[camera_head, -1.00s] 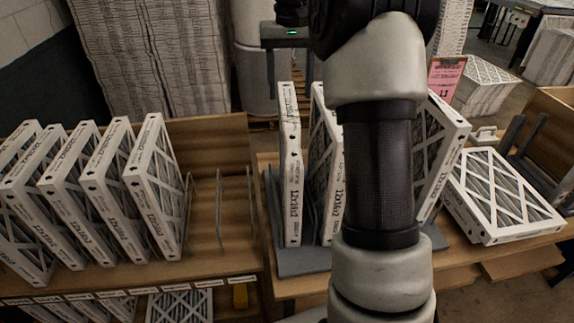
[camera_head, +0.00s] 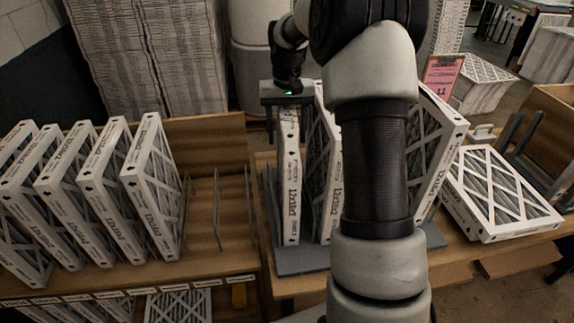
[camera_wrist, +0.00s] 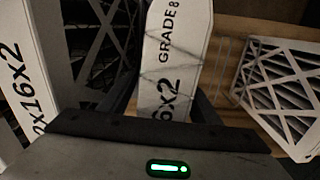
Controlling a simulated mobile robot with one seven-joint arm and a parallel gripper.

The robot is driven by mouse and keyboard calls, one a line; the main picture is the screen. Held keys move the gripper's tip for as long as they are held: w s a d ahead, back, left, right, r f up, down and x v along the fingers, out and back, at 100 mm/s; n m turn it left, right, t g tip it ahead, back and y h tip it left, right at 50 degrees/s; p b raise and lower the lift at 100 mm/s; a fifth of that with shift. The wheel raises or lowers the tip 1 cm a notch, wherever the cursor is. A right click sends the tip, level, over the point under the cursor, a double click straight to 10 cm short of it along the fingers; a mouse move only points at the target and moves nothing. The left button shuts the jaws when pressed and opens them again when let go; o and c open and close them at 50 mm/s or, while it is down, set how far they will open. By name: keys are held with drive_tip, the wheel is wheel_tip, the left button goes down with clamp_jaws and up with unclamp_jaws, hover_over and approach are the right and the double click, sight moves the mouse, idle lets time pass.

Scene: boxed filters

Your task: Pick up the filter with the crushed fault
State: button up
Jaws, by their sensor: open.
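A white-framed filter (camera_head: 290,195) stands upright at the left end of the grey rack (camera_head: 300,261). In the wrist view its printed edge (camera_wrist: 175,60) carries dark crease lines, like crushing. My gripper (camera_head: 288,122) is open above it, with one finger on each side of the filter's top. The wrist view shows the fingers (camera_wrist: 160,102) either side of the creased edge; I cannot tell whether they touch it. A second filter (camera_head: 328,190) stands just right of it, and another (camera_head: 440,150) leans farther right, partly hidden by my arm.
Several filters (camera_head: 150,190) stand in a row on the left wooden shelf, with empty wire dividers (camera_head: 217,210) beside them. A filter lies flat (camera_head: 500,195) on the right, near a pink sign (camera_head: 442,78). A neighbouring filter (camera_wrist: 20,75) is close to the gripper's left in the wrist view.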

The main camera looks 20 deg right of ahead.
clamp_jaws()
idle(0.3)
